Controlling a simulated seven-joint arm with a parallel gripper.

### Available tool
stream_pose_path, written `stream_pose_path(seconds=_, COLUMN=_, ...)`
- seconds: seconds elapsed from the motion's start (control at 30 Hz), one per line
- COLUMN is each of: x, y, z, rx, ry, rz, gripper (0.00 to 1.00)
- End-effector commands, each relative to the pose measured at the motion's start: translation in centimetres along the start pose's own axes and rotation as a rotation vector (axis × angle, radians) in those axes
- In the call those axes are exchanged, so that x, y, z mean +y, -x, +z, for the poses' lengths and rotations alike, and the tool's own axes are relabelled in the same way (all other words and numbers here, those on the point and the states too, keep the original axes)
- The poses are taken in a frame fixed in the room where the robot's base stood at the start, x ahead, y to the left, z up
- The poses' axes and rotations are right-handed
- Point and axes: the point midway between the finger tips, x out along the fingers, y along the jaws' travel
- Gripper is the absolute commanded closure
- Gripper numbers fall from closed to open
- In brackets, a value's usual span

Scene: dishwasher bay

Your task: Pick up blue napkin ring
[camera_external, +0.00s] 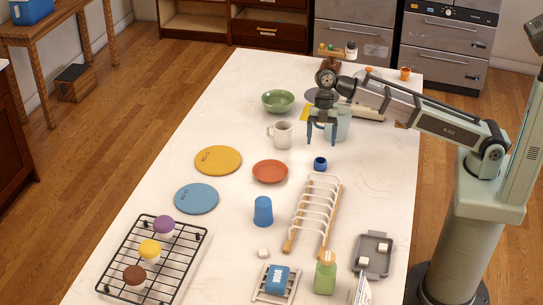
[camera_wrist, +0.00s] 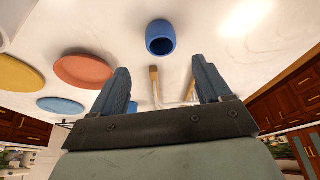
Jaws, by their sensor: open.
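The blue napkin ring (camera_external: 320,163) stands on the white table just beyond the far end of the wooden dish rack. It also shows in the wrist view (camera_wrist: 160,38), ahead of my fingers, with its dark round opening visible. My gripper (camera_external: 322,141) points down above the table, a little farther back than the ring. In the wrist view my gripper (camera_wrist: 160,82) has its two fingers wide apart, with nothing between them. The ring lies beyond the fingertips and is not touched.
The dish rack (camera_external: 293,245) stands nearer the camera. A white mug (camera_external: 281,135) and a green bowl (camera_external: 278,101) are left of my gripper, and a pale container (camera_external: 344,124) is close on its right. A red plate (camera_external: 270,171) lies left of the ring. A blue cup (camera_external: 263,211) stands farther forward.

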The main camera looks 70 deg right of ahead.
Motion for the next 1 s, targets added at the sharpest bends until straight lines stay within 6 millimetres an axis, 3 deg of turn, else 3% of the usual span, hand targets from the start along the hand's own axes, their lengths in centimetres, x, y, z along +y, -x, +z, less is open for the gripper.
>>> stream_pose_path(seconds=0.2, x=-0.1, y=-2.7, z=0.0, rx=0.0, ry=-0.001, rz=0.0, gripper=0.23)
stream_pose_path(seconds=0.57, x=-0.1, y=-4.3, z=0.1, rx=0.0, ry=-0.002, rz=0.0, gripper=0.23)
stream_pose_path(seconds=1.0, x=-0.3, y=-8.7, z=0.3, rx=0.0, ry=-0.003, rz=0.0, gripper=0.23)
